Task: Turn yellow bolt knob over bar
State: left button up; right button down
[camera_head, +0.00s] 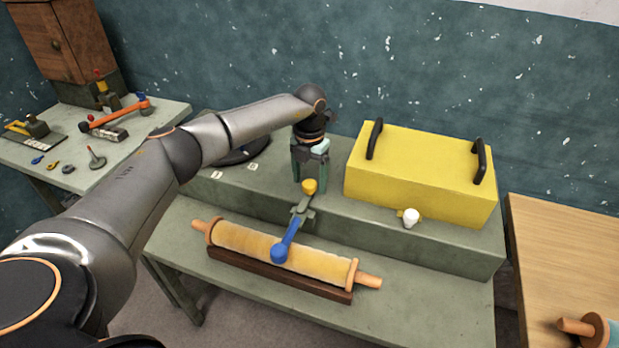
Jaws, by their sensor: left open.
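The yellow bolt knob (309,186) sits on a grey-green metal fitting (302,208) at the front edge of the raised bench step. A blue lever with a ball end (281,250) extends from this fitting, down over a roller. My left gripper (310,188) points down at the yellow knob with its fingers apart. The fingers appear to be around or just behind the knob; I cannot tell whether they touch it. I cannot make out a separate bar under the knob. My right gripper is not in view.
A yellow box (420,180) with black handles stands right of the gripper, with a white knob (410,218) at its front. A roller (240,240) lies in a dark cradle in front. A side table (100,150) at left holds tools. A wooden table (570,250) stands at right.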

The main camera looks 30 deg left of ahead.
aim_at(309, 183)
pick_arm(q)
notch_tip(309, 183, up, 13)
jog(key=b, duration=0.1)
jog(key=shift+f, duration=0.2)
dwell(0.5)
